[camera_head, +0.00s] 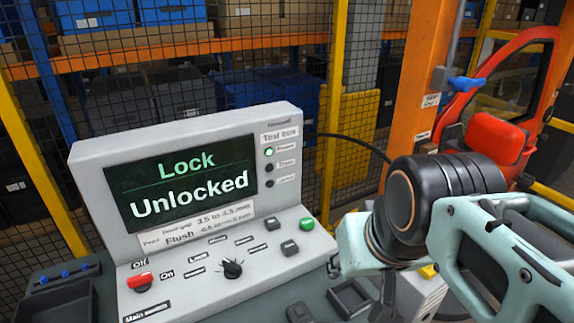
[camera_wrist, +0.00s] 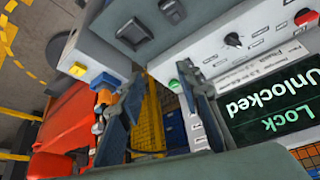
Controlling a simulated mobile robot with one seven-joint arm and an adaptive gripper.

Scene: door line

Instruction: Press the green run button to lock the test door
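The green run button (camera_head: 307,223) sits on the right of the sloping control panel of the grey test box (camera_head: 190,125). The screen (camera_head: 185,180) reads "Lock" and "Unlocked". My gripper (camera_wrist: 159,77) is open and empty in the wrist view, its two fingers apart. The green button also shows in the wrist view (camera_wrist: 174,85), between the fingers and close to the right one. I cannot tell whether anything touches it. In the head view my arm comes in from the right and mostly hides the gripper. The red test door (camera_head: 495,130) stands at the right.
A red main switch (camera_head: 138,281) and a black knob (camera_head: 232,268) are on the same panel. A small tray (camera_head: 351,299) lies near the panel's right end. Mesh fencing and shelves with boxes stand behind. An orange post (camera_head: 410,95) stands near the door.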

